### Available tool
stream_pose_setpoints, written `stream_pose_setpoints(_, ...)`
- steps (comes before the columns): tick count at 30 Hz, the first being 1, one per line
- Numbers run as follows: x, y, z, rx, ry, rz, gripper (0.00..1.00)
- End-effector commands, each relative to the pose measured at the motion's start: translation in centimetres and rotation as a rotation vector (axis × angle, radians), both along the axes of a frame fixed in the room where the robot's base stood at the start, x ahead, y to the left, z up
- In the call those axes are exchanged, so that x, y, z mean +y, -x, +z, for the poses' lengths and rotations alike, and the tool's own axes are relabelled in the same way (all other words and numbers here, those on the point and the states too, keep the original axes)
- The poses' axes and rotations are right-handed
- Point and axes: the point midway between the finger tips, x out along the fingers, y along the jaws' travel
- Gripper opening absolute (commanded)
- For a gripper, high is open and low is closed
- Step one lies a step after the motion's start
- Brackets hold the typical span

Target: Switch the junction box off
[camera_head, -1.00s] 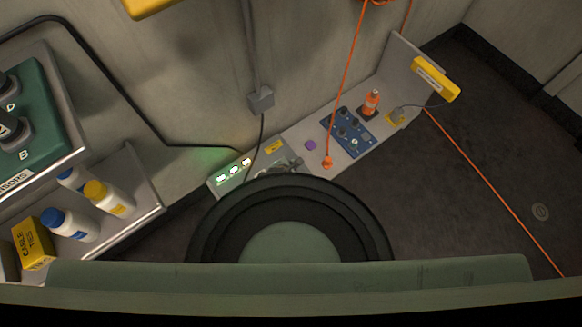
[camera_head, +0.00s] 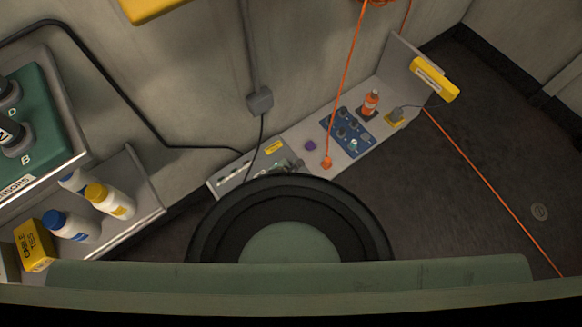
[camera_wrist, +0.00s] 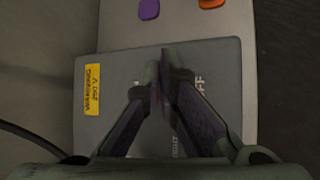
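The junction box is a grey panel (camera_head: 254,163) at the left end of the low bench, with a yellow label (camera_head: 275,147) on it. In the wrist view the grey box face (camera_wrist: 215,58) fills the middle, with the yellow label (camera_wrist: 93,90) at left and part of the word OFF at right. My gripper (camera_wrist: 163,72) is over the face with its fingertips together. The fingers hide the switch area, and I cannot tell whether they touch it. In the head view my gripper is partly hidden behind my own round body part.
A shelf with bottles (camera_head: 110,200) stands at left. Cables hang on the wall.

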Motion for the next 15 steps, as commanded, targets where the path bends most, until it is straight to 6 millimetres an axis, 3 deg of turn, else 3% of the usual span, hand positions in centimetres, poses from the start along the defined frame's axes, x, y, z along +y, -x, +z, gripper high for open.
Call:
stream_pose_setpoints(6, 0.4, 0.1, 0.1, 0.004, -0.005, 0.003, 0.0)
stream_pose_setpoints(15, 0.6, -0.4, 3.4, -0.003, -0.002, 0.006, 0.0)
